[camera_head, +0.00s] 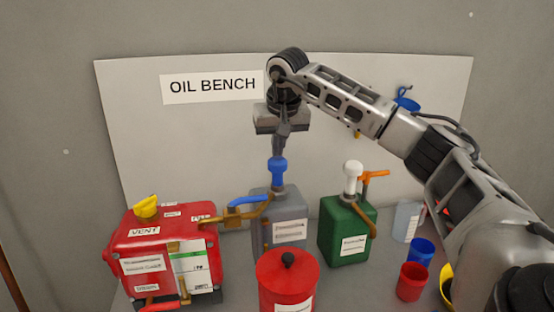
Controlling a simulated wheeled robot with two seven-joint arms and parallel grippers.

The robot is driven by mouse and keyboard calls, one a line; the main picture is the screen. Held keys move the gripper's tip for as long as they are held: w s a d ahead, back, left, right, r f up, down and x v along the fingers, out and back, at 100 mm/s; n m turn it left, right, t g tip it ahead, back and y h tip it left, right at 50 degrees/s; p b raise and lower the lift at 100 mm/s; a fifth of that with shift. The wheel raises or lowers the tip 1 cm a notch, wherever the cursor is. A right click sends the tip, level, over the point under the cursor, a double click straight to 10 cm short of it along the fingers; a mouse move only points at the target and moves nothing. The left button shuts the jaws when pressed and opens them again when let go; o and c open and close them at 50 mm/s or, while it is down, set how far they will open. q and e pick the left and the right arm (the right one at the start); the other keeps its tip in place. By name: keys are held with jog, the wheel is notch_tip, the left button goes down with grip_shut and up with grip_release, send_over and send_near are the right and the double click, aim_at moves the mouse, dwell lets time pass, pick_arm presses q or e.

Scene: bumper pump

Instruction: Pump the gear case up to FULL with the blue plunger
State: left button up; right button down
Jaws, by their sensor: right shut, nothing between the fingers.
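The blue plunger (278,170) stands upright on top of the grey container (290,209), which has a blue spout lever and a brass pipe. The brass pipe (240,214) runs left to the red gear case (135,243). The case has a yellow vent cap (147,206) and a white and green gauge panel (190,265), whose level is too small to read. My right gripper (280,150) points down, shut and empty, directly above the plunger's top. I cannot tell whether its fingertips touch the plunger. My left gripper is out of view.
A green container (346,230) with a white pump top (352,170) stands right of the plunger. A red lidded can (287,275) stands in front. Blue (420,250) and red (411,281) cups and a clear bottle (407,220) are at the right, near my right arm.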

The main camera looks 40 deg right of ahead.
aim_at(278, 159)
jog(key=shift+f+b, duration=0.7)
jog(key=shift+f, duration=1.3)
jog(key=shift+r+p, duration=0.85)
jog(key=shift+r, duration=1.25)
